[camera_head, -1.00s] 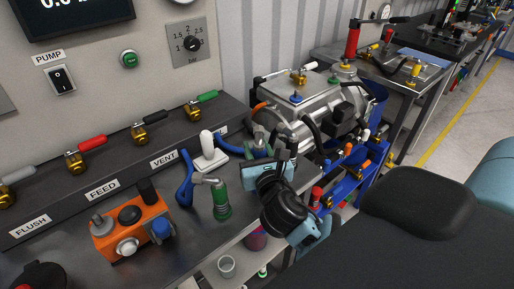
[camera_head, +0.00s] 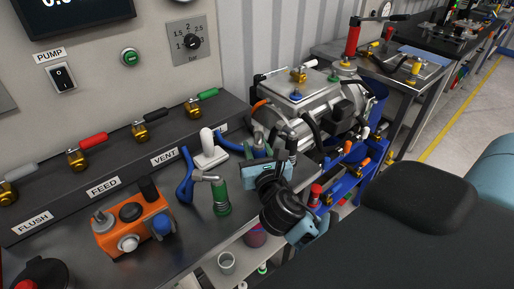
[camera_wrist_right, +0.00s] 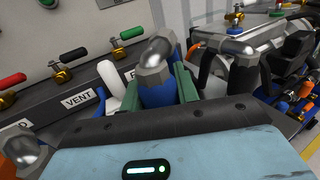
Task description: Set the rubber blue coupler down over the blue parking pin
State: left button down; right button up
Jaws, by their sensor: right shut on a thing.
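My right gripper (camera_head: 268,160) is shut on the blue coupler (camera_wrist_right: 160,94), which has a grey metal elbow on top. In the right wrist view the coupler sits between two green finger pads. In the head view my gripper body mostly hides it, at the right end of the bench. I cannot make out the blue parking pin; it may be hidden behind the gripper or coupler. A white upright piece on a white base (camera_head: 210,150) stands to the left of the gripper. A green coupler (camera_head: 221,197) with a metal elbow stands nearer on the bench. My left gripper is out of view.
An orange box (camera_head: 133,226) with knobs sits on the bench at left. A blue hose (camera_head: 185,182) loops beside the green coupler. The metal drive unit (camera_head: 318,105) stands behind and right of the gripper. Valves with coloured handles (camera_head: 93,141) line the back ledge.

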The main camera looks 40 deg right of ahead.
jog(key=shift+r, duration=0.1)
dwell(0.5)
jog(key=shift+f, duration=0.2)
jog(key=shift+f, duration=0.35)
jog(key=shift+f, duration=0.3)
jog(key=shift+f, duration=0.8)
dwell(1.1)
jog(key=o, duration=1.2)
